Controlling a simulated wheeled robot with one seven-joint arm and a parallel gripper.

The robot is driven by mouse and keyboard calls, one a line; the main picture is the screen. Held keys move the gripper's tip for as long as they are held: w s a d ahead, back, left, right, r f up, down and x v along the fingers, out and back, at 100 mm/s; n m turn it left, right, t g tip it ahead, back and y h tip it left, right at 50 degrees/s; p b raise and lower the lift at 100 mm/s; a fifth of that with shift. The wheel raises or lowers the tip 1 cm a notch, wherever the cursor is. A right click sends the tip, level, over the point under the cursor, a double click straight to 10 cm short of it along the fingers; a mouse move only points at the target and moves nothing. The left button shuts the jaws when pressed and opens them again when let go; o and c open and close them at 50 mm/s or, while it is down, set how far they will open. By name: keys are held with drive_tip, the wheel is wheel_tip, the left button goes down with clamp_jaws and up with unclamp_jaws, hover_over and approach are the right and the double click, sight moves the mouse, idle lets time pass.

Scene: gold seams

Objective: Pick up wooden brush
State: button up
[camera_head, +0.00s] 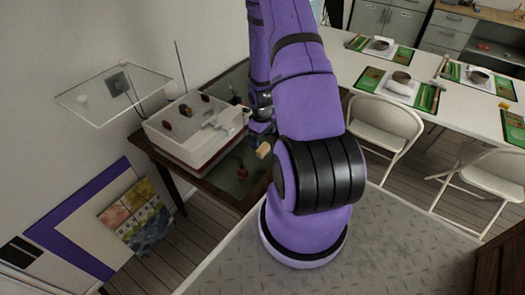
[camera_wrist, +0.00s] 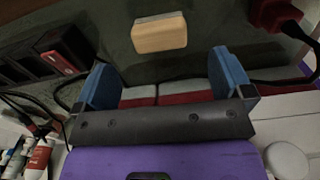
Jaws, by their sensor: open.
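The wooden brush (camera_wrist: 159,35) shows in the wrist view as a tan block with a thin pale strip along its upper edge. It lies on the dark table top, ahead of my gripper (camera_wrist: 161,75). The two blue fingers are apart, one on each side below the brush, with nothing between them. In the head view a small tan piece (camera_head: 263,150) shows beside my arm and looks like the same brush. My arm hides most of the gripper there.
A white box (camera_head: 190,128) with small items stands on the dark table (camera_head: 228,187). A red object (camera_wrist: 275,13) with a black cable lies right of the brush. A clear panel (camera_head: 110,93) stands at the left. Folding chairs (camera_head: 385,122) and a long white table are at the right.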

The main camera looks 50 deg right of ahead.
sight(263, 147)
drive_tip(key=shift+s+f, duration=0.15)
drive_tip(key=shift+f, duration=2.95)
drive_tip(key=shift+c, duration=0.2)
drive_tip(key=c, duration=1)
